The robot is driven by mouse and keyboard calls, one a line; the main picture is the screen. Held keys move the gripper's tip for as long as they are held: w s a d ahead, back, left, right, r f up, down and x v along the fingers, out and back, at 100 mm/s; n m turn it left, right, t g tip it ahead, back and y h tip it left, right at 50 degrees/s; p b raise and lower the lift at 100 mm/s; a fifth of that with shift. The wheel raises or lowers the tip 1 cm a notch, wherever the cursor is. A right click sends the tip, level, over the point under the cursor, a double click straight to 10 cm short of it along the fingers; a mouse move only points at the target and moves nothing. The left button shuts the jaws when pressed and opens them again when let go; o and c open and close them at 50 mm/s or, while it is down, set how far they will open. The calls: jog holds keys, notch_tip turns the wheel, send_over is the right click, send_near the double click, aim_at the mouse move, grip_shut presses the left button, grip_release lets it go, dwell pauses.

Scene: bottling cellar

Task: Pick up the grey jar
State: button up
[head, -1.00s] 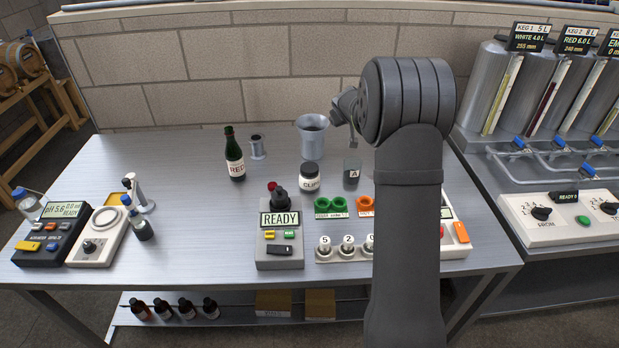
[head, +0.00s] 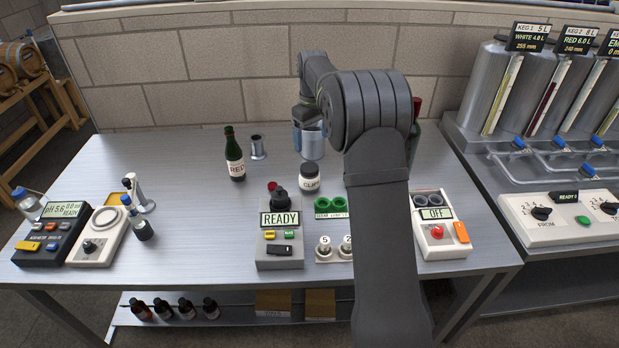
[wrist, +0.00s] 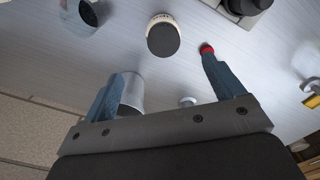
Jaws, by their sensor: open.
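The grey jar, taken here as the large flared metal vessel (head: 313,150), stands upright at the back of the bench. My arm's end covers its top in the head view. In the wrist view this jar (wrist: 132,93) shows beside and partly behind the left finger. My gripper (wrist: 165,68) is open and empty, its blue-grey fingers wide apart; I cannot tell whether one touches the jar. A smaller grey flanged cup (head: 258,147) stands to the left of the jar. It seems to show low between the fingers in the wrist view (wrist: 187,101).
A black-lidded white jar (head: 311,178) stands just in front of the grey jar. A green bottle (head: 235,157) stands at left. The READY device (head: 280,247) and green rings (head: 330,204) are nearer the front. A dark see-through cup (wrist: 82,16) shows in the wrist view.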

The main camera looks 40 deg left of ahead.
aim_at(312, 167)
notch_tip(312, 167, down, 10)
jog(key=shift+r, duration=0.1)
jog(key=f, duration=0.5)
jog(key=shift+s+a+f, duration=0.1)
jog(key=shift+s, duration=0.2)
jog(key=c, duration=1.2)
